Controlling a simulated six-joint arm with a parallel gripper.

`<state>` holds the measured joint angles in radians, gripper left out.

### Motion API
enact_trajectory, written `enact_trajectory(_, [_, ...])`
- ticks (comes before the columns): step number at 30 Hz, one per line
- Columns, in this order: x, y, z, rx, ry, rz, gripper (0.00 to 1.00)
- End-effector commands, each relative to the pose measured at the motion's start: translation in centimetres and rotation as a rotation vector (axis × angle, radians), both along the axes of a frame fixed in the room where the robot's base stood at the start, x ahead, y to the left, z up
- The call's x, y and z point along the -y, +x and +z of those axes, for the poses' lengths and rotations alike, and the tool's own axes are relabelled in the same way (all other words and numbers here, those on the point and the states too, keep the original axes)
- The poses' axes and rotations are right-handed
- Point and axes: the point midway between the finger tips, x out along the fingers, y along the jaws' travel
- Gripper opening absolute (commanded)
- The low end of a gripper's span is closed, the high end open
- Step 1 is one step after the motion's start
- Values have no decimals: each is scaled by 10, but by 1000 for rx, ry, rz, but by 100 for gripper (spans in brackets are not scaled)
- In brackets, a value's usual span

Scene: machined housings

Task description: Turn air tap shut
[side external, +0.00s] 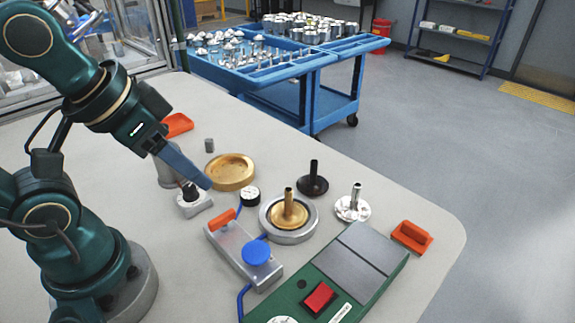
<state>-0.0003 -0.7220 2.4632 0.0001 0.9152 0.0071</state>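The air tap looks to be the orange lever (221,219) on the far end of a grey metal block (235,245). The block also carries a round blue button (257,252), and blue tubing runs from it. I cannot tell the lever's setting from this angle. My gripper (204,182) points down and to the right, above and behind the lever, apart from it. Its fingers show edge-on as one blue-grey shape, so any gap between them is hidden. Nothing is visibly held. A small grey block with a black knob (190,191) stands just below the fingers.
A small gauge (250,195), a brass ring (230,171) and a round fixture with a brass part (289,215) stand close by. A green unit with a red switch (319,297) is at the front. An orange block (411,236) lies near the table's right edge.

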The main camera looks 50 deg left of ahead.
Motion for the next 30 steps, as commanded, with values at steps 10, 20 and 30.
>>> enact_trajectory(10, [-3, 30, -27, -287, 3, 1, 45])
enact_trajectory(20, [-5, 37, -61, -475, -2, 6, 45])
enact_trajectory(30, [-5, 35, -95, -492, -2, 7, 45])
